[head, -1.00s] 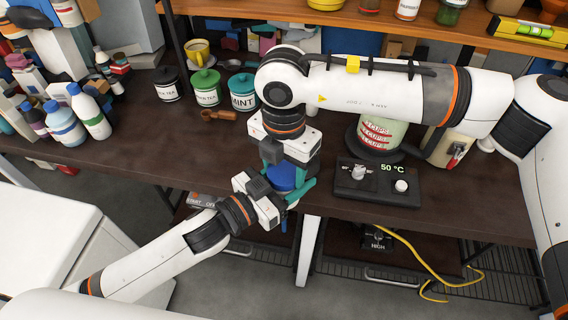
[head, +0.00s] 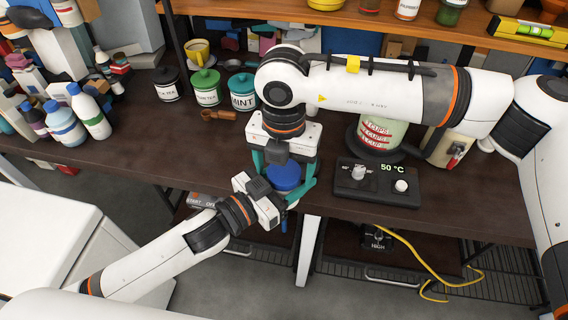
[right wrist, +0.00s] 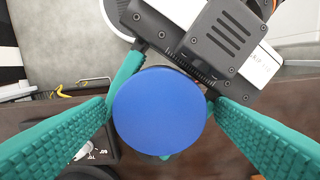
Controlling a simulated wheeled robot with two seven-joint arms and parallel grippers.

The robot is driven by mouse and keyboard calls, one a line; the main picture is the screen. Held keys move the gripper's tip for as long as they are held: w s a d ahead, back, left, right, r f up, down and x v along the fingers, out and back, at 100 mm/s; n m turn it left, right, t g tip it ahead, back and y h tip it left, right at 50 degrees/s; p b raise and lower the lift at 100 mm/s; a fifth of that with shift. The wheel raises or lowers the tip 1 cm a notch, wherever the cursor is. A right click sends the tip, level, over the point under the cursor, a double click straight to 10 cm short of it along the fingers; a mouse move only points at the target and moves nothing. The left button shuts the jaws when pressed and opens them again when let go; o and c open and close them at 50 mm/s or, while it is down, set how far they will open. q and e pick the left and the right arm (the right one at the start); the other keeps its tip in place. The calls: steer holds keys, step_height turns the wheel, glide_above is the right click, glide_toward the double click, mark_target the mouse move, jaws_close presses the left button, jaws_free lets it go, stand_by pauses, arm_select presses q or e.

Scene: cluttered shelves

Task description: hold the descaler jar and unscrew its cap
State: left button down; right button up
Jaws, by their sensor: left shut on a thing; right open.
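The blue cap (head: 286,177) of the descaler jar is seen from above at the front edge of the dark worktop. It fills the middle of the right wrist view (right wrist: 160,112). The jar body is mostly hidden under the cap and behind the grippers. My left gripper (head: 290,196) comes in from the lower left and is shut on the jar below the cap. My right gripper (head: 287,172) points down from above, with its teal fingers open on either side of the cap. In the right wrist view, I cannot tell whether the fingers touch its rim.
A black control box (head: 377,184) reading 50 °C stands just right of the jar. The worktop's left front is clear.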

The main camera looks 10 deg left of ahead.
steer(key=shift+r, duration=0.1)
step_height(320, 180, up, 4)
steer(key=shift+r, duration=0.15)
steer(key=shift+c, duration=0.2)
step_height(320, 180, up, 3)
steer(key=m, duration=0.3)
step_height(320, 180, down, 8)
steer(key=shift+r, duration=0.2)
steer(key=shift+c, duration=0.5)
steer(key=c, duration=0.9)
steer(key=n, duration=0.3)
steer(key=shift+c, duration=0.2)
